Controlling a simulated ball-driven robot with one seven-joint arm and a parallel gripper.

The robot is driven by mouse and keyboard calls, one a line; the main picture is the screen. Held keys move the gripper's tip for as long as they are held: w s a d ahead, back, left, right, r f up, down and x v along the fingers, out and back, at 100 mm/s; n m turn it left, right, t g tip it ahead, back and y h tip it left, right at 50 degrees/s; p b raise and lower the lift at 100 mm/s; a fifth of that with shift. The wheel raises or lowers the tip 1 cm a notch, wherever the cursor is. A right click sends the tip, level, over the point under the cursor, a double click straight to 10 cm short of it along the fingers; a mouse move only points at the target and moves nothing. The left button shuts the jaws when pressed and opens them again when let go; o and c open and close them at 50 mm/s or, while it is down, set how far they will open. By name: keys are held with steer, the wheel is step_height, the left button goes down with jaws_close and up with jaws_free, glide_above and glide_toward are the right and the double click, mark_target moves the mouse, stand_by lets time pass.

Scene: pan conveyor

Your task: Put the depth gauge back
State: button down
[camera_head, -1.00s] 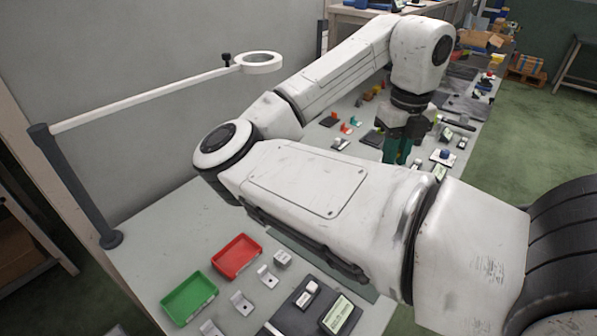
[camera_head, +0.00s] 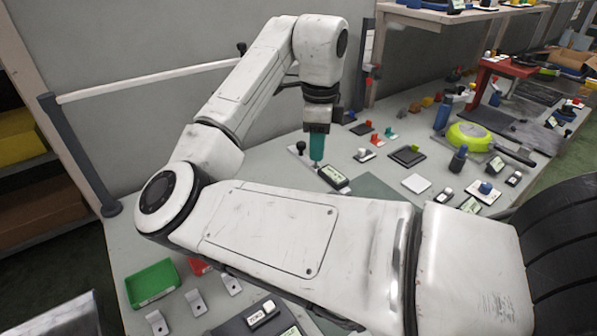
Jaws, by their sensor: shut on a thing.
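My gripper (camera_head: 317,160) points down over the middle of the bench, its teal fingers seen edge-on and close together. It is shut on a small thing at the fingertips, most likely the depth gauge. The fingers hide nearly all of it, so its shape does not show. Just below and right of the fingertips is a black block with a pale label (camera_head: 333,177). A light plate with a dark knob (camera_head: 300,149) lies just left of the fingers. I cannot tell whether the held thing touches either one.
A green tray (camera_head: 152,284) and a partly hidden red tray (camera_head: 200,266) are at the near left. Right of my gripper are a dark pad (camera_head: 407,156), a white plate (camera_head: 416,184), a blue bottle (camera_head: 443,113) and a green pan (camera_head: 468,136). My arm hides the bench's middle front.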

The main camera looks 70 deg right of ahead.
steer(key=shift+w+d+f, duration=1.4)
steer(key=shift+d+f, duration=0.25)
steer(key=shift+f, duration=0.45)
steer(key=shift+w+d+f, duration=1.35)
steer(key=shift+d+f, duration=0.35)
steer(key=shift+f, duration=0.4)
steer(key=shift+w+d+f, duration=1.4)
steer(key=shift+d+f, duration=0.25)
steer(key=shift+f, duration=0.45)
steer(key=shift+f, duration=0.45)
steer(key=c, duration=1)
jaws_free()
steer(key=shift+c, duration=0.2)
step_height(320, 180, up, 13)
